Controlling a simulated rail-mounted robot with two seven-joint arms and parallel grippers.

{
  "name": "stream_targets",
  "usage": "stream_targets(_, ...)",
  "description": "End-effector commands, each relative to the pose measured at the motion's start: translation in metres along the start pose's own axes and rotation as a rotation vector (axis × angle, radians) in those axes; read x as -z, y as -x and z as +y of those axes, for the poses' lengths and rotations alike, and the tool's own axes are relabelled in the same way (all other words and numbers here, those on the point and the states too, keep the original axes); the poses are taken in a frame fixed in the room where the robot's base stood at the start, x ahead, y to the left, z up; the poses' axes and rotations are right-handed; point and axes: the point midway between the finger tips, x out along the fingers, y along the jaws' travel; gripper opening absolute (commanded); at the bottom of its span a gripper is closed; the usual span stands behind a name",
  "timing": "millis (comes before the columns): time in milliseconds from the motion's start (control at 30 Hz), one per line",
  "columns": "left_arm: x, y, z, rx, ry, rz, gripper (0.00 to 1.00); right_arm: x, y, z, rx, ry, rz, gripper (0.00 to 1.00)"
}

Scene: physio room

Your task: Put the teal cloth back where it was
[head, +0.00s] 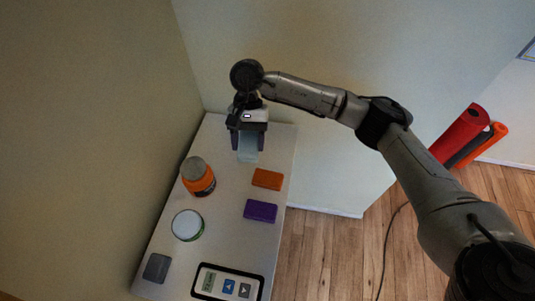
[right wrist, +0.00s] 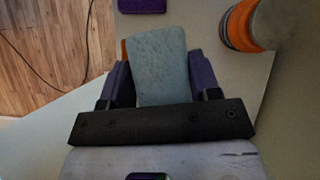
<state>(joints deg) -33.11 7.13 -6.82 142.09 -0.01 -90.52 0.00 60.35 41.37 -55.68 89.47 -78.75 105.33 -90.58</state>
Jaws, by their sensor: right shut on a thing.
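The teal cloth (head: 247,152) is a pale blue-green folded piece at the back end of the narrow table. My right gripper (head: 248,138) is shut on it, with the cloth sticking out past the fingertips. In the right wrist view the cloth (right wrist: 158,62) sits between the two dark fingers (right wrist: 161,80). The head view looks down from above, so I cannot tell whether the cloth touches the table (head: 224,235). My left gripper is not in view.
An orange block (head: 267,179) and a purple block (head: 260,211) lie in front of the cloth. An orange jar with a grey lid (head: 198,177), a white-lidded tin (head: 187,225), a grey block (head: 156,267) and a panel with buttons (head: 228,283) are also there. Walls border the table's back and left.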

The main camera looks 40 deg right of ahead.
Motion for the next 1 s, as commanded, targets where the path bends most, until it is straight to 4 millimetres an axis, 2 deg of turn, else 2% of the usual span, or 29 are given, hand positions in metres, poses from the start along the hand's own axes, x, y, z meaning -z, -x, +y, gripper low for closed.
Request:
stream_targets(33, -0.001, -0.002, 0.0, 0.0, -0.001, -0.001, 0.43, 0.014, -0.006, 0.007, 0.063, -0.103, -0.006, 0.35)
stream_targets(200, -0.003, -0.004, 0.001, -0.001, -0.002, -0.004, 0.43, 0.051, -0.009, 0.027, 0.267, -0.42, -0.001, 0.35)
stream_targets(400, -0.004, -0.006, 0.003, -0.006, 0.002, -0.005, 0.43, 0.081, -0.006, 0.049, 0.43, -0.669, 0.0, 0.35)
stream_targets(633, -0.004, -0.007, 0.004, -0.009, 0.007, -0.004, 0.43, 0.098, -0.009, 0.061, 0.503, -0.784, 0.001, 0.35)
stream_targets(1000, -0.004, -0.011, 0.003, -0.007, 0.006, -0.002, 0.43, 0.123, -0.046, 0.061, 0.509, -0.79, 0.001, 0.35)
